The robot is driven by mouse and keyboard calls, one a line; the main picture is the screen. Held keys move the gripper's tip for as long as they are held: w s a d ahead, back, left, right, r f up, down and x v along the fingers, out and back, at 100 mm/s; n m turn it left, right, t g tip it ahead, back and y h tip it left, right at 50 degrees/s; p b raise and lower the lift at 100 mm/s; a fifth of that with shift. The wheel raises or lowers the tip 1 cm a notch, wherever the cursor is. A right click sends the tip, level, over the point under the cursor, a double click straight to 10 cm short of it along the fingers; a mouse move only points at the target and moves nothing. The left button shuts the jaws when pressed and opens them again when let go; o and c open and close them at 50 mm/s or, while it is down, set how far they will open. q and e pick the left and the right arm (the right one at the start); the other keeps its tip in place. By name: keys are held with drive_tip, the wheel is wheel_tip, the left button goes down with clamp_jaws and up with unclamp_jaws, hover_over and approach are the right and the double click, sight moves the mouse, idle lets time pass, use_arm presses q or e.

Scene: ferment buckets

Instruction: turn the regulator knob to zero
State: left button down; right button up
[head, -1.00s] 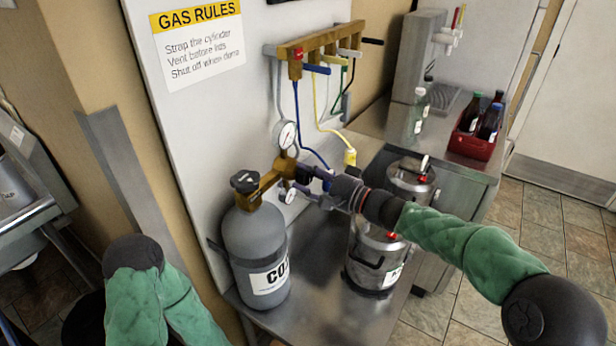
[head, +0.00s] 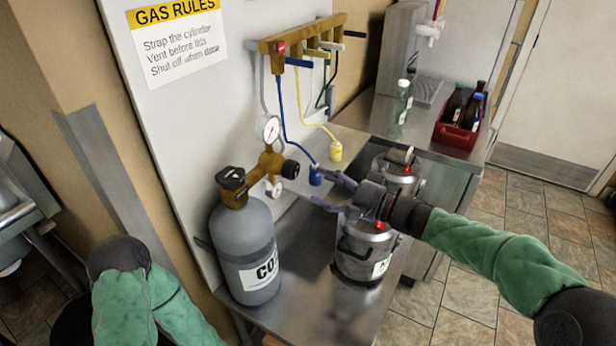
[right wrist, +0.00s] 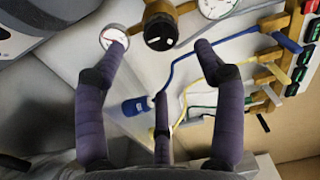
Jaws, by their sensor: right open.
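The brass regulator (head: 267,166) sits on the grey CO2 cylinder (head: 245,250), with the round black regulator knob (head: 291,169) on its right side. In the right wrist view the knob (right wrist: 159,32) faces the camera and a small white mark shows on its face. My right gripper (head: 328,190) is open and empty, to the right of the knob and a little below it, apart from it. In the right wrist view the knob appears between the spread fingertips, beyond them. A white gauge (head: 268,128) stands above the regulator and a smaller one below. My left gripper is out of view.
A brass manifold (head: 300,45) with coloured levers hangs on the wall panel. Its blue hose (head: 284,112) and yellow hose end near my right gripper. Metal kegs (head: 362,255) stand under my right forearm. A red bottle crate (head: 458,135) is farther back.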

drive_tip(key=shift+v, duration=1.5)
